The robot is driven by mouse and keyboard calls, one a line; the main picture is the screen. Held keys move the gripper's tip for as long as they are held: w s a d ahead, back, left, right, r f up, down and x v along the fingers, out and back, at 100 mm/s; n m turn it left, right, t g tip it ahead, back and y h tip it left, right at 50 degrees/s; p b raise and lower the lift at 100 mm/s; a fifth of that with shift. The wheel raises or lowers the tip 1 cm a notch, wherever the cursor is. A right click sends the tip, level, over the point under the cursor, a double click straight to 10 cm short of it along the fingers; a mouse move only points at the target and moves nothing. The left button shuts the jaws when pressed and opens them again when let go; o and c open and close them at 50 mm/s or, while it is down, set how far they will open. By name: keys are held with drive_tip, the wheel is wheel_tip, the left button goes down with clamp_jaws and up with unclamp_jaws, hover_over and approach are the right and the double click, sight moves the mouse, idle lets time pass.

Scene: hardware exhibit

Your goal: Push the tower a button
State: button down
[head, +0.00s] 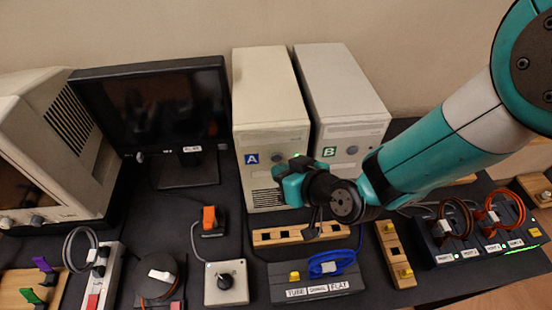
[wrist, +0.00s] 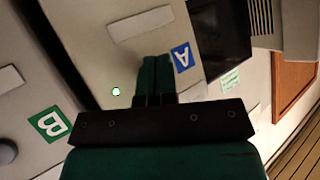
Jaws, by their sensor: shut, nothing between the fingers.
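Tower A (head: 268,90) is a beige computer case with a blue "A" label (head: 251,158); the label also shows in the wrist view (wrist: 182,57). A dark round button (head: 278,157) sits right of the label in the head view, close to my gripper. My gripper (head: 284,170) is in front of tower A's front panel. In the wrist view its green fingers (wrist: 155,58) are together and empty, pointing at the panel beside the label. The button is not visible there, probably behind the fingers. A green light (wrist: 116,91) glows on the panel. I cannot tell whether the fingertips touch it.
Tower B (head: 340,85) with a green "B" label (head: 329,152) stands close on the right. A black monitor (head: 155,110) stands left. Wooden blocks (head: 300,234), a blue-cable box (head: 318,285) and a switch box (head: 226,283) lie on the dark table below my arm.

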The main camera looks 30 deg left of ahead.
drive_tip(key=shift+s, duration=0.1)
drive_tip(key=shift+s+d+b, duration=1.25)
drive_tip(key=shift+s+d, duration=0.65)
drive_tip(key=shift+s, duration=0.3)
